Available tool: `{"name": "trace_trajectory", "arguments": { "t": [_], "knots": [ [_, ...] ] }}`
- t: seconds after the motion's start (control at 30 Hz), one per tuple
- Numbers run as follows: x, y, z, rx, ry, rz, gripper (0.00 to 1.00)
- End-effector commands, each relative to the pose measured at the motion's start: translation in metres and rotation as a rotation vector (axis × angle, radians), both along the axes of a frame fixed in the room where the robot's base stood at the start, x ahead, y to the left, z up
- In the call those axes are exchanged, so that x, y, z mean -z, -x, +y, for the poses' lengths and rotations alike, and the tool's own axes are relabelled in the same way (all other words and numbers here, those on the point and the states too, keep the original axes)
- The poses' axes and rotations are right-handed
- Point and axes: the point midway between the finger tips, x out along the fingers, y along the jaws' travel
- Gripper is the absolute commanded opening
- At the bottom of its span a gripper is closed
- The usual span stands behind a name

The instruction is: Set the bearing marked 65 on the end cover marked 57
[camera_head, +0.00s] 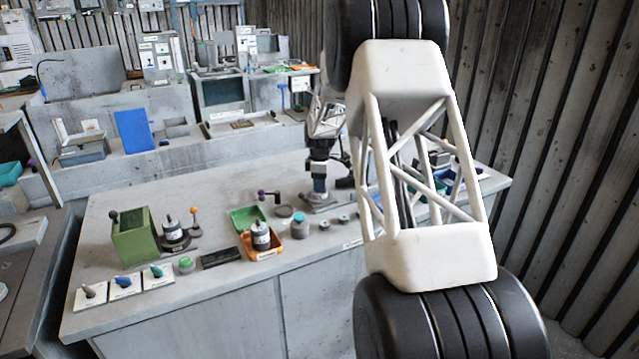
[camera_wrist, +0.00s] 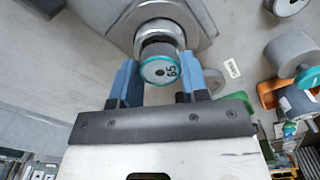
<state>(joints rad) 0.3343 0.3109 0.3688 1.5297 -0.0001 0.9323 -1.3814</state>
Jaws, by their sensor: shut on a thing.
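The bearing marked 65 (camera_wrist: 160,71) shows in the wrist view as a round part with a teal rim and a pale face. My gripper (camera_wrist: 158,82) has its blue fingers on either side of it and is shut on it. Just beyond the bearing is a shiny round metal part (camera_wrist: 158,27) on a grey angular base; I cannot tell whether the bearing touches it. No mark 57 is readable, so I cannot confirm that this is the end cover. In the head view my gripper (camera_head: 319,183) is low over a grey plate (camera_head: 318,203), and the bearing cannot be made out.
A teal-topped grey cylinder (camera_head: 298,226), an orange tray (camera_head: 262,250) holding a cylindrical part, and a green tray (camera_head: 240,215) stand to the left. A green box (camera_head: 134,240) is further left. Small round parts (camera_head: 343,220) line the front.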

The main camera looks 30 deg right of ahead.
Motion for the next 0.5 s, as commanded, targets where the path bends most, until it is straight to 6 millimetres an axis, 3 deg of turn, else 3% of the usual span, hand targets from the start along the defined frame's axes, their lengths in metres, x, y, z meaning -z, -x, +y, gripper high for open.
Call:
{"name": "trace_trajectory", "arguments": {
  "t": [0.5],
  "knots": [
    [0.0044,-0.0001,0.0,0.0,0.0,0.0,0.13]
  ]
}}
